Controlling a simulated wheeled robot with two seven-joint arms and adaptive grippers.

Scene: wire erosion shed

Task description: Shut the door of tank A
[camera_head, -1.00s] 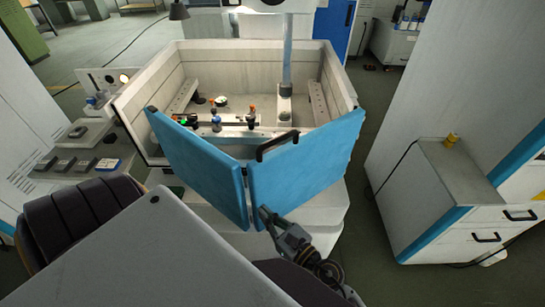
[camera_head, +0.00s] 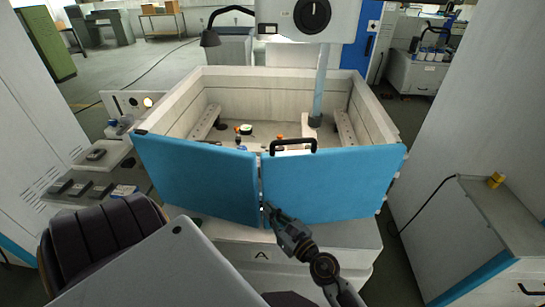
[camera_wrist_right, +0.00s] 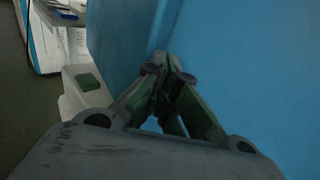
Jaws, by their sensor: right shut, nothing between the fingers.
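Tank A (camera_head: 230,83) is a pale open-topped box with the letter A on its base. Its front door has two blue leaves, left (camera_head: 195,180) and right (camera_head: 330,185). The right leaf has a black handle (camera_head: 293,146) on its top edge. The leaves meet near the middle with a narrow gap and stand nearly in line, slightly bowed outward. My right gripper (camera_head: 269,208) is shut and empty, its tips at the right leaf's lower inner corner; I cannot tell if they touch. In the wrist view its fingers (camera_wrist_right: 163,75) point at blue panels (camera_wrist_right: 245,60). My left gripper is out of view.
A white cabinet (camera_head: 500,225) stands at the right. A side shelf with grey blocks (camera_head: 80,188) adjoins the tank's left. Small fittings (camera_head: 245,129) sit inside the tank. Floor shows between tank and cabinet.

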